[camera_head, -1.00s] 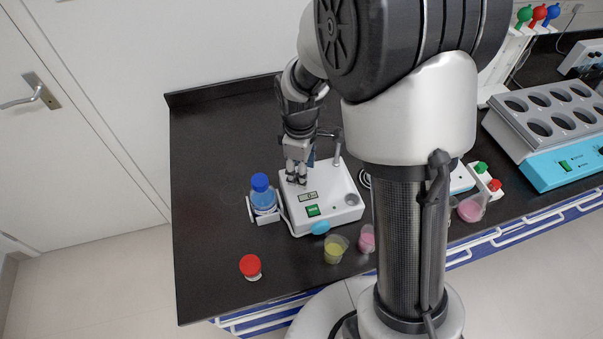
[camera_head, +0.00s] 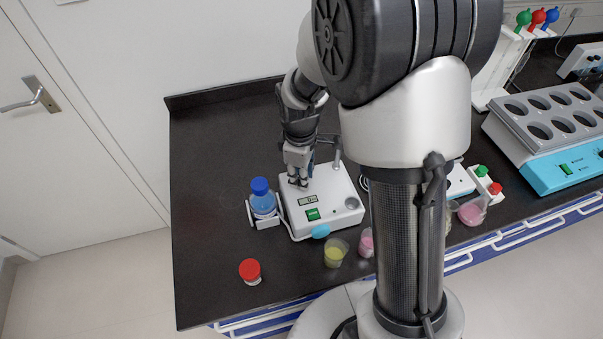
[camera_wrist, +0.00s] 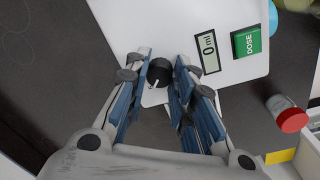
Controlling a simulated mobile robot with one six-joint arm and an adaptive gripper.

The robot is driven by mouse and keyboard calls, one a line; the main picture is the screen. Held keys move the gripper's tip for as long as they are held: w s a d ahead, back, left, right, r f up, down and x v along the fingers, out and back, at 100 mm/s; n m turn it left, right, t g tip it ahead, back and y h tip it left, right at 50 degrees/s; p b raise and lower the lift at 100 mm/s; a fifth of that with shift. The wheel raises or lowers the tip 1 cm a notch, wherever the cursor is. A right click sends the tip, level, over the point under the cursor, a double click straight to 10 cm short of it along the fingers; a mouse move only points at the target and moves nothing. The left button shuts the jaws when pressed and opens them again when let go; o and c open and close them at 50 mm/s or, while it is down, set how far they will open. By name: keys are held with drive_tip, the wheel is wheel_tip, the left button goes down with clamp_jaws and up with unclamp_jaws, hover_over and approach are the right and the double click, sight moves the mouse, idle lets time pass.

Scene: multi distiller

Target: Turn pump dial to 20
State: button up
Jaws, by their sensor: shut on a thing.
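The pump (camera_head: 333,205) is a white box on the dark bench, with a small display (camera_head: 308,199) and a green button (camera_head: 313,214). In the wrist view its display (camera_wrist: 208,50) reads "0 ml", beside a green DOSE button (camera_wrist: 246,42). The black round dial (camera_wrist: 159,70) with a pale pointer mark sits near the edge of the white top. My gripper (camera_wrist: 163,64) has its fingers on both sides of the dial and is shut on it. In the head view my gripper (camera_head: 298,181) is over the pump's left part, and its fingers hide the dial.
A blue-capped bottle (camera_head: 263,202) stands in a holder against the pump's left side. A red-capped jar (camera_head: 250,270), a beaker of yellow liquid (camera_head: 335,253) and a pink one (camera_head: 366,244) stand in front. The bench left of the bottle is clear.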

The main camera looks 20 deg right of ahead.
clamp_jaws()
drive_tip(key=m+p, duration=0.1)
drive_tip(key=m, duration=0.3)
drive_tip(key=shift+r, duration=0.1)
drive_tip(key=m+p, duration=0.1)
drive_tip(key=m, duration=0.4)
drive_tip(key=shift+a+p, duration=0.1)
drive_tip(key=shift+p, duration=0.2)
drive_tip(key=m, duration=0.4)
drive_tip(key=shift+w+m+g+p, duration=0.1)
drive_tip(key=shift+m+g+p, duration=0.2)
drive_tip(key=shift+m, duration=2.1)
